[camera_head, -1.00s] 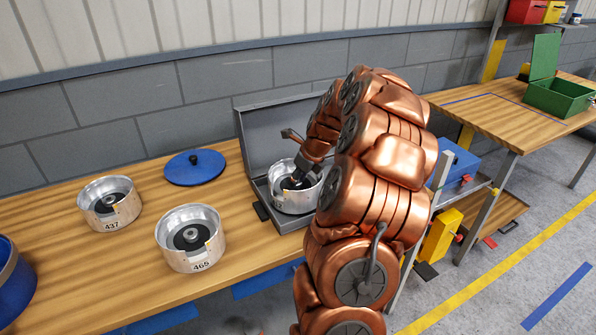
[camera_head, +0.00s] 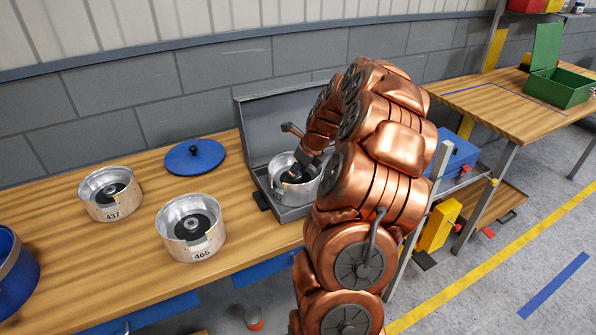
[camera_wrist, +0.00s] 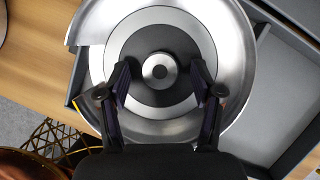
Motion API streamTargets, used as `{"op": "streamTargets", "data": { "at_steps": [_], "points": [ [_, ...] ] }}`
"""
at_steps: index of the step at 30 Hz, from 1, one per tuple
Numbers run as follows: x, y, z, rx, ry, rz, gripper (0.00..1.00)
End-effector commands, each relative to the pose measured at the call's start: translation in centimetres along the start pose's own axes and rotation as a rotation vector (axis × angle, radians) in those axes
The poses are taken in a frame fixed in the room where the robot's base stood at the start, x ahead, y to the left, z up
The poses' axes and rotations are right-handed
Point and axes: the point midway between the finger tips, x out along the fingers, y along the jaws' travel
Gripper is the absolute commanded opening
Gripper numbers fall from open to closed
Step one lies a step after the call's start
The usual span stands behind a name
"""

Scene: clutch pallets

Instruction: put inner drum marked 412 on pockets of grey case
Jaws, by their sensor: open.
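A silver metal drum (camera_head: 280,186) sits in the open grey case (camera_head: 252,132) on the wooden bench. Its marking is hidden from both cameras, so I cannot read a number on it. In the wrist view the drum (camera_wrist: 232,60) shows a dark inner ring and a central hub (camera_wrist: 159,71). My gripper (camera_wrist: 160,82) is open, its fingers inside the drum on either side of the hub with a gap to it. In the head view my gripper (camera_head: 299,173) reaches down into the drum, and my arm hides its right side.
Drums marked 437 (camera_head: 110,197) and 465 (camera_head: 192,232) stand on the bench to the left. A blue lid (camera_head: 194,157) lies behind them. A blue round container (camera_head: 14,278) is at the left edge. A green box (camera_head: 560,85) stands on another bench at right.

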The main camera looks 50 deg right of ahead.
Motion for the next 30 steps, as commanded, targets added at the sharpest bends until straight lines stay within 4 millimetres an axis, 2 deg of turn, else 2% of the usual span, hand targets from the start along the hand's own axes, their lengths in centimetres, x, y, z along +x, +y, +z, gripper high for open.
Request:
{"op": "streamTargets", "data": {
  "at_steps": [5,8,21,25,30],
  "points": [
    [-0.6,-0.1,0.0,0.0,-0.001,-0.002,0.66],
    [-1.7,-0.1,0.0,-0.001,-0.002,-0.005,0.66],
    [-9.7,-0.1,0.0,0.0,-0.003,-0.006,0.66],
    [-11.2,-0.1,0.1,0.0,-0.003,-0.002,0.66],
    [-12.0,0.0,0.1,0.0,-0.001,-0.001,0.66]
  ]
}}
